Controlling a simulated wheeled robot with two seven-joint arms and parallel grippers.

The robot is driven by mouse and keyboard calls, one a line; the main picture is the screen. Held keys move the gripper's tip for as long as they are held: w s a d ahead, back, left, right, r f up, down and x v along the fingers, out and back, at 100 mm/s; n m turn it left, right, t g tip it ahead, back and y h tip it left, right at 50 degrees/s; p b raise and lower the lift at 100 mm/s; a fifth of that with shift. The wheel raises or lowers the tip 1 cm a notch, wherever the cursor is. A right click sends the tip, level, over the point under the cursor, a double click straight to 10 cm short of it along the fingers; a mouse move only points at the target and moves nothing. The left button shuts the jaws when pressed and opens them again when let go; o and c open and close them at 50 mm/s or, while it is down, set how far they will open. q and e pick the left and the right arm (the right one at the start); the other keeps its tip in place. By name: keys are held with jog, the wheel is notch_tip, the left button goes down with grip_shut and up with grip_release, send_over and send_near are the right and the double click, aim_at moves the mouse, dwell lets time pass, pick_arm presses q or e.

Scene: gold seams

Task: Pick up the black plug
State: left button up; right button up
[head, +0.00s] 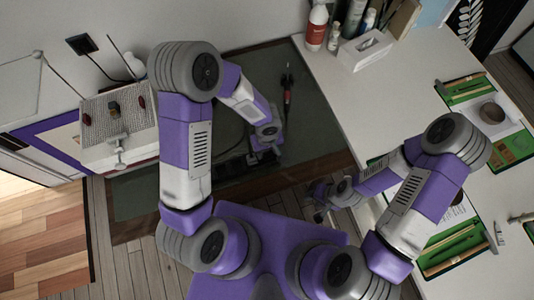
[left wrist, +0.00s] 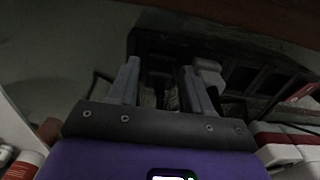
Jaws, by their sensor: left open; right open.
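In the left wrist view a dark power strip (left wrist: 255,78) lies in shadow ahead of my left gripper (left wrist: 162,82). A dark block, which looks like the black plug (left wrist: 158,68), shows between its two spread fingers at the strip's left part. I cannot tell whether the fingers touch it. A pale grey plug (left wrist: 208,72) sits just right of the right finger. In the head view my left gripper (head: 262,158) reaches down over the dark recessed area, and the plug cannot be made out there. My right gripper (head: 322,198) is open and empty, left of the white desk's edge.
The white desk (head: 405,105) on the right bears bottles, a tissue box (head: 364,49) and green trays (head: 462,92). A red and black tool (head: 287,88) is beyond my left gripper. A pegboard stand (head: 118,115) is at left. A black wall fitting (head: 82,44) trails a cable.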

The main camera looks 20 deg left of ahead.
pick_arm(q)
jog(key=shift+f, duration=0.1)
grip_shut()
dwell(0.3)
notch_tip(320, 180, up, 10)
jog(key=p, duration=0.2)
jog(key=shift+p, duration=0.3)
notch_tip(320, 180, up, 5)
jog(key=p, duration=0.3)
dwell(0.4)
